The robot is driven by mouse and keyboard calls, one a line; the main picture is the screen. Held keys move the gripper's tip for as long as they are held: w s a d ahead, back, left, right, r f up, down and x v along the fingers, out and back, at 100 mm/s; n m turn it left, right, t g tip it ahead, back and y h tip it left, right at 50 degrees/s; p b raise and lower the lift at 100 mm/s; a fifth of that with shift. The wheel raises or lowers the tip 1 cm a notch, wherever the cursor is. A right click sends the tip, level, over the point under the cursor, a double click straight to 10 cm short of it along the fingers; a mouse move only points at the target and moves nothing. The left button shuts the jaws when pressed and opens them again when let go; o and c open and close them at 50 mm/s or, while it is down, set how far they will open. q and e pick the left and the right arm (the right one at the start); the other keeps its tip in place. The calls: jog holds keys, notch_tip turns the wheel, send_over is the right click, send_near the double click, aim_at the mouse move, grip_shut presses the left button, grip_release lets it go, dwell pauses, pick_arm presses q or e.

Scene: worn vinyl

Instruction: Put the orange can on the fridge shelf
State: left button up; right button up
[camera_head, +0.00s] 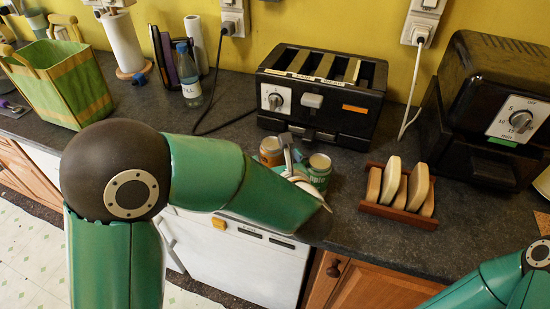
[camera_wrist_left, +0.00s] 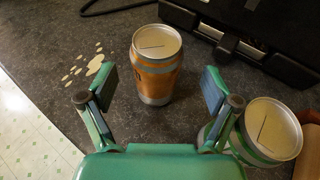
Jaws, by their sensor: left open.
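The orange can (camera_head: 271,151) stands upright on the dark counter in front of the toaster. In the left wrist view the orange can (camera_wrist_left: 157,72) is between and just beyond the fingertips of my left gripper (camera_wrist_left: 160,90), with gaps on both sides. My left gripper (camera_head: 294,158) is open and empty, partly hidden behind my own forearm in the head view. A white appliance front (camera_head: 240,262) is under the counter; no fridge shelf shows, and I cannot tell whether this is the fridge. My right gripper is out of view.
A green can (camera_head: 319,168) stands right of the orange can, close to the right finger in the left wrist view (camera_wrist_left: 268,130). The toaster (camera_head: 318,92) is behind. A wooden rack (camera_head: 398,208) is to the right. Pale spots (camera_wrist_left: 90,65) mark the counter left of the orange can.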

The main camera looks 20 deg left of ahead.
pick_arm(q)
jog(key=p+x, duration=0.1)
jog(key=x, duration=0.3)
jog(key=shift+a, duration=0.15)
jog(key=shift+s, duration=0.1)
jog(key=c, duration=1.5)
jog(key=shift+r, duration=0.1)
jog(key=shift+c, duration=0.7)
jog(key=shift+r, duration=0.1)
